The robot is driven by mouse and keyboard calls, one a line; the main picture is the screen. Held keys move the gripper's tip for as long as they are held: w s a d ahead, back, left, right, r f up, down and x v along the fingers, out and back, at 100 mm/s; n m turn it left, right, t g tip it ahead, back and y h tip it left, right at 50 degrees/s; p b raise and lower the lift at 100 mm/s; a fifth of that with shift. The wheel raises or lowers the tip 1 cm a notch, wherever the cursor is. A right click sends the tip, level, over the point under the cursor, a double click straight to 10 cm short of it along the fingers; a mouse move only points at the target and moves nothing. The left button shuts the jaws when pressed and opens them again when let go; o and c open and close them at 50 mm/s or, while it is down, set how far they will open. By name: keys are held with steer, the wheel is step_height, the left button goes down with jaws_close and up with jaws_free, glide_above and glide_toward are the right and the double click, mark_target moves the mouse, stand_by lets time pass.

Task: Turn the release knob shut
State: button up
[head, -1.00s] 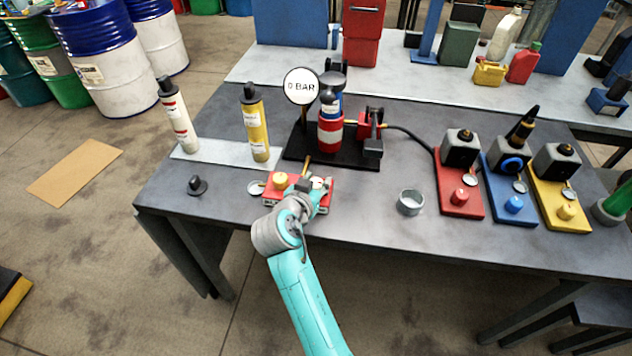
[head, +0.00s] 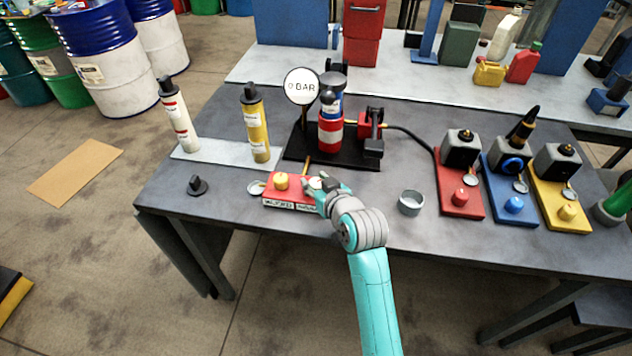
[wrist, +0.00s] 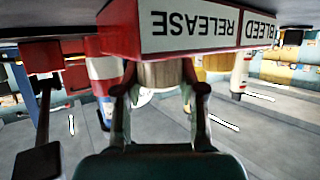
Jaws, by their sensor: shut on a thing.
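A red box (head: 291,193) with white labels sits at the front edge of the table. In the wrist view, which is upside down, the labels on the red box (wrist: 190,27) read RELEASE and BLEED. The pale release knob (wrist: 162,75) is beside the RELEASE label, between my two fingers. My gripper (wrist: 160,90) is shut on it. In the head view my gripper (head: 318,186) is at the right end of the box and mostly hides that knob. A yellow knob (head: 281,181) stands free on the box's left half.
A gauge (head: 301,87) reading 0 BAR and a red-white-blue cylinder (head: 331,128) stand behind the box. A yellow bottle (head: 257,130) stands behind left, a black knob-like part (head: 196,186) lies left, and a metal cup (head: 411,202) stands right.

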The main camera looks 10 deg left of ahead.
steer(key=n+g+y, duration=0.4)
steer(key=n, duration=0.1)
steer(key=shift+w+d, duration=0.1)
steer(key=shift+n+g+y, duration=0.9)
steer(key=shift+n+g, duration=0.8)
steer(key=shift+g, duration=0.2)
steer(key=shift+n+g, duration=0.3)
steer(key=shift+g, duration=0.1)
steer(key=o, duration=1.2)
steer(key=shift+c, duration=0.2)
steer(key=v, duration=1.1)
steer(key=shift+s+d, duration=0.25)
steer(key=shift+d, duration=0.1)
steer(key=shift+r, duration=0.15)
